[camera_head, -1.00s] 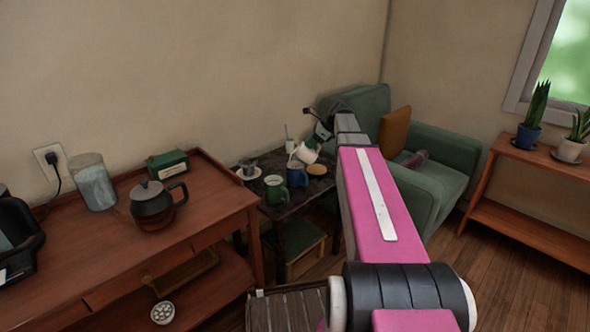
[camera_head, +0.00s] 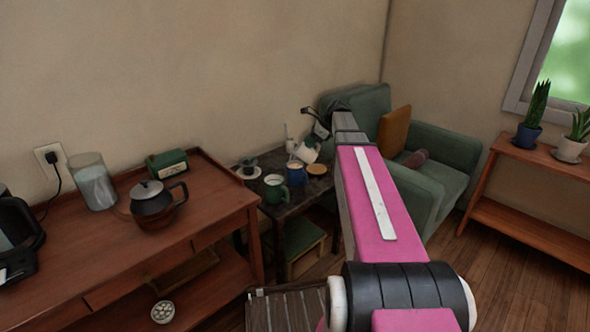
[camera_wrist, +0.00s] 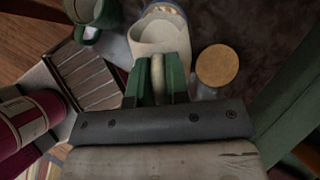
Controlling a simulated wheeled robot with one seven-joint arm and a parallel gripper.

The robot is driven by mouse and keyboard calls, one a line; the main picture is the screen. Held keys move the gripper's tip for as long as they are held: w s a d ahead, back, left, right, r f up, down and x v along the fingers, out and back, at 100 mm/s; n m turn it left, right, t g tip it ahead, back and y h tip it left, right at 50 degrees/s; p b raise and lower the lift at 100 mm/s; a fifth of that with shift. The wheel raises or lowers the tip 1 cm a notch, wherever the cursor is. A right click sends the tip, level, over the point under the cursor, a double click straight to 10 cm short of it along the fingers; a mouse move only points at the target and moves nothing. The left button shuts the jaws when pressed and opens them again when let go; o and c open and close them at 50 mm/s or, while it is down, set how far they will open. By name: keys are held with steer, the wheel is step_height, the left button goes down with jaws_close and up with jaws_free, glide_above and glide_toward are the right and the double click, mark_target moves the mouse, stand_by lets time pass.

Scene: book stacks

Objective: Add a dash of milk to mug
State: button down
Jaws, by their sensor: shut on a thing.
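My gripper (camera_wrist: 158,82) has green fingers shut on the handle of a white jug (camera_wrist: 150,36). In the head view the jug (camera_head: 306,153) is tilted to the left, its mouth above the blue mug (camera_head: 296,171). The blue mug's rim (camera_wrist: 173,5) shows just beyond the jug in the wrist view. A green mug (camera_head: 275,187) stands to the left of the blue mug; it also shows in the wrist view (camera_wrist: 88,14). I cannot make out a stream of milk, and the blue mug's inside is mostly hidden.
The small dark table (camera_head: 268,218) also bears a saucer (camera_head: 248,173) and a cork-lidded jar (camera_wrist: 217,66) close right of the jug. A green armchair (camera_head: 445,180) stands to the right. A wooden sideboard (camera_head: 110,250) with a kettle (camera_head: 152,204) stands to the left.

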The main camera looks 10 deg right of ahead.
steer(key=shift+a, duration=0.1)
stand_by(0.4)
steer(key=shift+s+d+r+t+y, duration=0.15)
steer(key=shift+d+t+y, duration=0.1)
steer(key=shift+d+y, duration=0.35)
steer(key=shift+s+d+r+t+y, duration=0.15)
steer(key=shift+d+t+y, duration=0.15)
steer(key=shift+y, duration=0.5)
steer(key=shift+d, duration=0.1)
